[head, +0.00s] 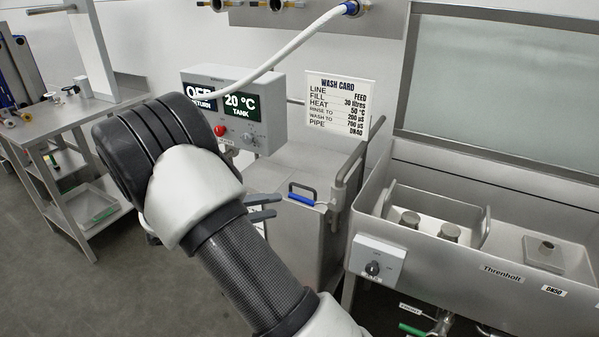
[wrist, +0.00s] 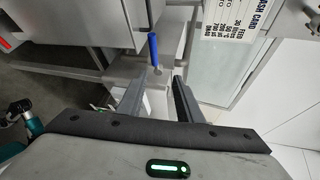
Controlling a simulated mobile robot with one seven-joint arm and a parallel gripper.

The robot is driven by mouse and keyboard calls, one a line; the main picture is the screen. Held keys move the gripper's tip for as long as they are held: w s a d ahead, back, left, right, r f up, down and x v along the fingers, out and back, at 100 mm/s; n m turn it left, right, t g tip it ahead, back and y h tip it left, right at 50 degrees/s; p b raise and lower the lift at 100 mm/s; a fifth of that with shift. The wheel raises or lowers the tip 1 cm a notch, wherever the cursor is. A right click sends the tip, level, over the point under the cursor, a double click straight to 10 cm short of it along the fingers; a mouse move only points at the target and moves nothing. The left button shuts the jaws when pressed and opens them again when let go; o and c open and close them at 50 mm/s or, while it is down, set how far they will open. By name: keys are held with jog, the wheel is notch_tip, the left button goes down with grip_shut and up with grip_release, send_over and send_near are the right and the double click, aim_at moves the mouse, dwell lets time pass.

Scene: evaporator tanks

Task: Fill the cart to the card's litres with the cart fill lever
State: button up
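The lever with a blue grip (head: 302,194), which looks like the cart fill lever, sits on the pipework at the right of the steel cart (head: 290,225). In the wrist view the blue grip (wrist: 153,48) lies just beyond my fingertips, roughly in line with the gap. My gripper (head: 276,206) is open and empty, its two grey fingers apart just left of the lever; the fingers also show in the wrist view (wrist: 158,78). The white wash card (head: 338,103) reads FILL 30 litres. I see no litre reading.
A grey control box (head: 237,105) shows OFF and 20 °C, with a red button. A white hose (head: 270,60) arches over it. A steel sink (head: 480,240) with a knob box (head: 377,262) stands right. A steel table (head: 70,115) stands left. My arm hides part of the cart.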

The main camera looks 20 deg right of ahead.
jog(key=s+d+r+m+g+y+p, duration=0.1)
jog(key=s+r+m+y+p, duration=0.6)
jog(key=s+r+m, duration=0.8)
jog(key=shift+s+d+r+m+g+y+p, duration=0.35)
jog(key=shift+r+m+g+y, duration=0.4)
jog(key=shift+r+m, duration=1.2)
jog(key=shift+f+m, duration=0.45)
